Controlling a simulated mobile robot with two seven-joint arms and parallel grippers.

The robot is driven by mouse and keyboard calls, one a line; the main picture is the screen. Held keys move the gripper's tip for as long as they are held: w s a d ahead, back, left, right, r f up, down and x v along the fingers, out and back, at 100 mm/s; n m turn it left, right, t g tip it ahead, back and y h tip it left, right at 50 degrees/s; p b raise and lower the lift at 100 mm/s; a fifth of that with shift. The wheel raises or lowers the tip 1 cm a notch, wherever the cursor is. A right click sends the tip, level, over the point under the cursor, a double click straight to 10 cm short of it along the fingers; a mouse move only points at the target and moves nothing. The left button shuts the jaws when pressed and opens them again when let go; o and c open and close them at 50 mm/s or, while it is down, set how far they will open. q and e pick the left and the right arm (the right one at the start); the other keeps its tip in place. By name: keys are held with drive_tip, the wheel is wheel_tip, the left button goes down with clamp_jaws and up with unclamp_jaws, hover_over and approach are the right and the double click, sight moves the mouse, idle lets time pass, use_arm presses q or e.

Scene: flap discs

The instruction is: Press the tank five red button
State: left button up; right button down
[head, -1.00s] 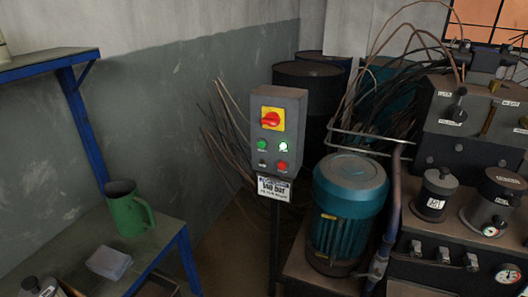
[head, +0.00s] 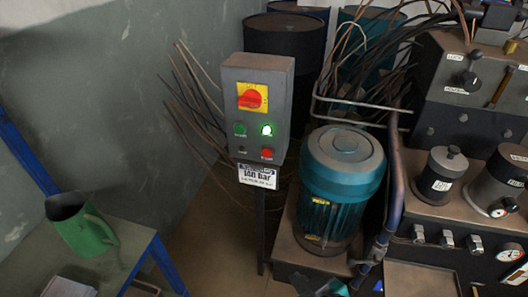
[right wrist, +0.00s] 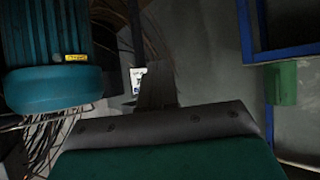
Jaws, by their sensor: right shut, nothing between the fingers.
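A grey control box (head: 230,105) stands on a dark post left of a teal motor (head: 342,178). A small red button (head: 267,154) sits at the lower right of its face; the tiny lettering under it is too small to read. My right gripper (right wrist: 157,85) is shut and empty, apart from the box. In the head view only a small teal-and-dark part of my right arm's end shows at the bottom edge. My left gripper is not in view.
Hydraulic equipment with knobs and gauges fills the right side. A green jug (head: 82,225) stands on a bench (head: 118,263) at left. Cables and dark drums (head: 284,34) are behind the box.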

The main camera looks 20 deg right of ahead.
sight(266, 153)
drive_tip(key=w+a+r+n+t+b, duration=0.1)
drive_tip(key=w+a+r+n+t, duration=0.1)
drive_tip(key=w+r+t, duration=0.3)
drive_tip(key=w+a+r+n+t+y+b, duration=0.1)
drive_tip(key=w+r+t, duration=0.4)
drive_tip(key=w, duration=0.8)
drive_tip(key=shift+w+a+r+n+b, duration=0.3)
drive_tip(key=shift+a+r+n, duration=0.35)
drive_tip(key=shift+r+n, duration=0.2)
drive_tip(key=w+d+b, duration=0.3)
drive_tip(key=w+d, duration=0.2)
drive_tip(key=w, duration=0.2)
drive_tip(key=shift+w, duration=0.15)
